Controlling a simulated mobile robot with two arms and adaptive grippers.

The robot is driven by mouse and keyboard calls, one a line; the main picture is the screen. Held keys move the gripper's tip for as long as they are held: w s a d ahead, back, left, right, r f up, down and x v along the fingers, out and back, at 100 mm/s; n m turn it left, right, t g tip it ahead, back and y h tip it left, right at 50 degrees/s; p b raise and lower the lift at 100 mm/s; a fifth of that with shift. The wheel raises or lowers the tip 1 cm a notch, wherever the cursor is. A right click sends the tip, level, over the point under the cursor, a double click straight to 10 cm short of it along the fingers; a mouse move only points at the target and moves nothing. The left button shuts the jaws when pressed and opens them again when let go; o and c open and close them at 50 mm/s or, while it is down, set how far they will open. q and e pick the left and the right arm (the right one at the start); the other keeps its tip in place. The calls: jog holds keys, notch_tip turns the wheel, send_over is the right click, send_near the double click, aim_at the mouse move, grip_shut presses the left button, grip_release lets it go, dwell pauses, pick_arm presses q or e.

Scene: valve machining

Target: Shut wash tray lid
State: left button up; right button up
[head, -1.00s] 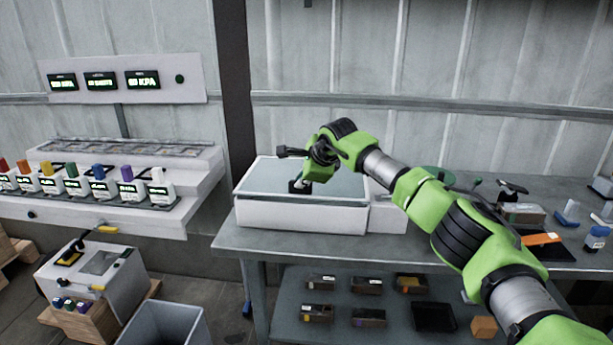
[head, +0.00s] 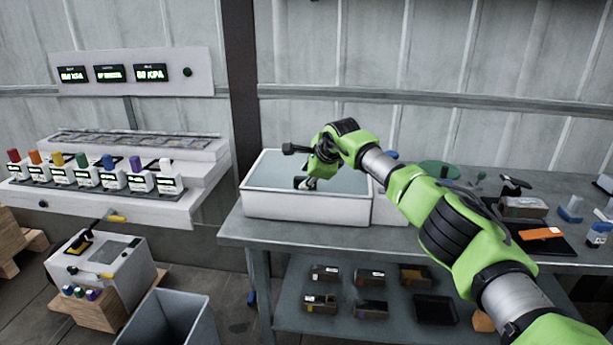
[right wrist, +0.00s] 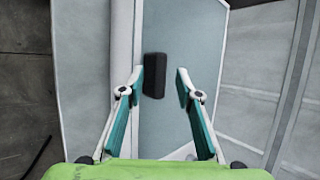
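The wash tray (head: 306,207) is a white, low rectangular box on the grey bench. Its top shows a flat grey-blue surface (head: 355,181) inside a white rim; whether this is the lid or the tray floor I cannot tell. My right gripper (head: 304,184) points down over the tray. In the right wrist view my right gripper (right wrist: 160,76) is open, its teal-padded fingers apart. A black block (right wrist: 154,75), perhaps a handle, shows between the fingertips, nearer the left one; contact cannot be told. A white rim (right wrist: 124,45) runs beside it. My left gripper is out of view.
The grey bench (head: 400,242) carries a green disc (head: 439,170) and an orange item (head: 540,233) to the right. A shelf below holds several small boxes. A bottle rack (head: 120,200) stands left, with a grey bin (head: 165,318) on the floor.

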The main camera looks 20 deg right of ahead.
jog(key=shift+o, duration=0.4)
jog(key=shift+w+f, duration=0.3)
jog(key=shift+f, duration=0.05)
jog(key=shift+s+r, duration=0.25)
jog(key=shift+r, duration=0.05)
jog(key=v, duration=1.1)
jog(key=shift+r, duration=0.2)
jog(key=shift+s+d, duration=0.1)
